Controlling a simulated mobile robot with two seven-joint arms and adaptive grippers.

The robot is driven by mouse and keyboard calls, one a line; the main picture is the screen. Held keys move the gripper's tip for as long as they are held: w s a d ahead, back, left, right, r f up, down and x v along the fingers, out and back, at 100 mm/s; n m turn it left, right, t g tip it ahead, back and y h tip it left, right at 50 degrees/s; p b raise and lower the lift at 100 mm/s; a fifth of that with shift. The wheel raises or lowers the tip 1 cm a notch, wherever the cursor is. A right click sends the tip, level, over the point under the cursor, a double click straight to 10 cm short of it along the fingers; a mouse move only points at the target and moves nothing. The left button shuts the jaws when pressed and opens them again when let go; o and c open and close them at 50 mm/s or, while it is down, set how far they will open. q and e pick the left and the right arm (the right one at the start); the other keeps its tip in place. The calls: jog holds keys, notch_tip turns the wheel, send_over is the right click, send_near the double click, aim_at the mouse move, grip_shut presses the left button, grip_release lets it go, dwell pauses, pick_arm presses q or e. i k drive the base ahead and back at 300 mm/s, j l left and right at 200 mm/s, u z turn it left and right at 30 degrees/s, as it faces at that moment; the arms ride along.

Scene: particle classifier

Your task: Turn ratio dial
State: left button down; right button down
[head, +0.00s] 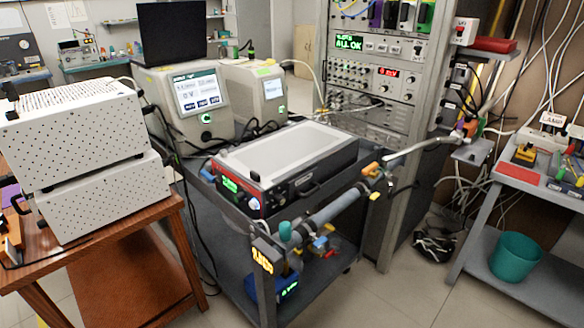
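I cannot tell for certain which control is the ratio dial. A grey-topped instrument (288,153) sits on the dark cart, with a green-lit display (229,185) and small controls on its front panel. Behind it, a beige unit with a screen (201,94) has a round green-marked control (206,118) below the screen. A second beige unit (258,92) beside it has a smaller screen and a similar green mark (281,109). Any dial label is too small to read. Neither of my grippers is in view.
White perforated boxes (80,133) stand on a brown wooden table at left. A grey pipe (335,206) runs along the cart's right side. A tall rack (385,90) stands behind. A teal bin (514,256) sits under the right table. Floor at front right is clear.

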aim_at(280, 200)
jog(key=i+j, duration=0.1)
jog(key=j, duration=0.4)
jog(key=i+j, duration=0.1)
jog(key=j, duration=0.4)
jog(key=i+l, duration=0.1)
jog(key=l, duration=0.35)
jog(key=i+l, duration=0.1)
jog(key=l, duration=0.35)
jog(key=i+l+z, duration=0.1)
jog(key=l, duration=0.35)
jog(key=i+l, duration=0.15)
jog(key=l, duration=0.3)
jog(key=i+l, duration=0.1)
jog(key=l, duration=0.3)
jog(key=z, duration=0.05)
